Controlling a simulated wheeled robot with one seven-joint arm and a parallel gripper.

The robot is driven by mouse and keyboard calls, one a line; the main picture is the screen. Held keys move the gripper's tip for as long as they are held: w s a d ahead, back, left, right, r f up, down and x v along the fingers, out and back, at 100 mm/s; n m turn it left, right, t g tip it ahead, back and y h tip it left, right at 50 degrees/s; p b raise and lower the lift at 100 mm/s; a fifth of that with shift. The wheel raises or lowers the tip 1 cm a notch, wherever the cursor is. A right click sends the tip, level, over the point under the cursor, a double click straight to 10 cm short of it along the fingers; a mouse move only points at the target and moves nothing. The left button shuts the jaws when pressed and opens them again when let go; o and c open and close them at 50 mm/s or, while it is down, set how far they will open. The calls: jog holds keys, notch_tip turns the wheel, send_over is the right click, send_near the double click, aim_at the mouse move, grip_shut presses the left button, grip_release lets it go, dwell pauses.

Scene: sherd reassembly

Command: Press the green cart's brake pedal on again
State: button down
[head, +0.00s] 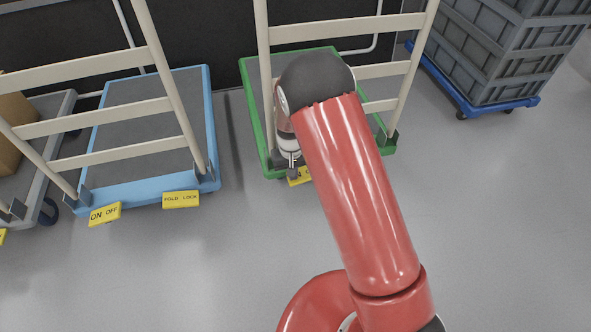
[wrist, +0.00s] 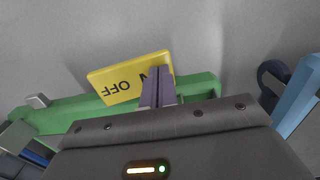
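The green cart (head: 258,118) stands in the middle of the head view, with a cream handle frame. Its yellow ON/OFF brake pedal (head: 297,178) is at the front edge, mostly hidden behind my arm. In the wrist view the pedal (wrist: 118,86) juts out from the green deck edge (wrist: 60,113); OFF reads upside down and ON is partly covered. My gripper (head: 292,166) is low at the pedal. Its fingers (wrist: 158,88) are together with nothing between them, over the ON half. I cannot tell whether they touch the pedal or which way it is tilted.
A blue cart (head: 150,198) stands left, with yellow ON/OFF (head: 105,214) and FOLD LOCK (head: 181,200) pedals. A grey cart (head: 50,107) is farther left. Grey crates (head: 500,50) on a blue dolly (head: 520,103) stand back right. The floor in front is clear.

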notch_tip(320, 180, up, 8)
jog(key=p, duration=0.1)
dwell(0.5)
jog(key=shift+a, duration=0.1)
dwell(0.3)
jog(key=s+d+r+m+t+y+p, duration=0.15)
jog(key=s+d+r, duration=0.3)
jog(key=r, duration=0.75)
jog(key=s+d+r+t+p, duration=0.1)
jog(key=s+d+r+p, duration=0.3)
jog(key=r, duration=0.8)
jog(key=s+d+r+t+p, duration=0.1)
jog(key=s+d+r, duration=0.2)
jog(key=s, duration=0.3)
jog(key=s+d+r+m+t+p, duration=0.1)
jog(key=s+d+r, duration=0.2)
jog(key=s+r, duration=0.2)
jog(key=s+d+r+t+h+p, duration=0.1)
jog(key=s+d+r, duration=0.2)
jog(key=s, duration=0.4)
jog(key=shift+d+r+m, duration=0.35)
jog(key=shift+d+r, duration=0.05)
jog(key=shift+r, duration=0.2)
